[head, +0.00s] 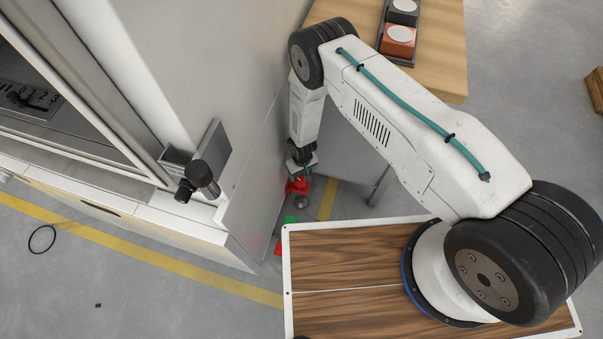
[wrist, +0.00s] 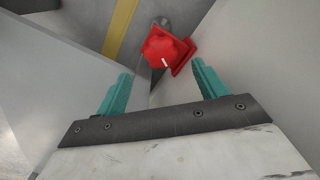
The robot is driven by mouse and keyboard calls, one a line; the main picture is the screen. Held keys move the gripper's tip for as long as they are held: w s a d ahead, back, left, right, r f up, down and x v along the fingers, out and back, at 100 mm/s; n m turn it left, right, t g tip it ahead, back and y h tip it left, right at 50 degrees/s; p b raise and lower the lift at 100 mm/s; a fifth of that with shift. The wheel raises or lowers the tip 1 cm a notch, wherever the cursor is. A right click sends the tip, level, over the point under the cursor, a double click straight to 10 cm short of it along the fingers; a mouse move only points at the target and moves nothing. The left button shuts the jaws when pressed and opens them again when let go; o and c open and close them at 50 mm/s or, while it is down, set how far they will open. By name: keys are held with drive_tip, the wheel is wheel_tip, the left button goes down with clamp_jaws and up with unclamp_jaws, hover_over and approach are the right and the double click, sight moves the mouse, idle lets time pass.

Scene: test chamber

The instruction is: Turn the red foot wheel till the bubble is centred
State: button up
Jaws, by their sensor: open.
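The red foot wheel (head: 297,186) sits low near the floor, beside the grey cabinet, with a dark rounded foot under it. In the wrist view the lobed red wheel (wrist: 164,50) shows a white mark on its face and lies just beyond my fingertips. My gripper (wrist: 163,70) is open, with its two teal fingers apart and nothing between them. In the head view my gripper (head: 302,164) points down just above the wheel. I cannot make out a bubble level in either view.
Grey cabinet walls (head: 250,150) stand close beside the wheel. A black knob (head: 200,175) sticks out on the cabinet's front. A wooden table (head: 440,65) with a tray of blocks stands at the back. Small green (head: 291,218) and red patches lie near the wheel.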

sight(302, 183)
drive_tip(key=shift+d+f, duration=0.1)
drive_tip(key=shift+f, duration=0.75)
wheel_tip(302, 183, down, 7)
drive_tip(key=shift+w+r, duration=0.1)
drive_tip(key=c, duration=1)
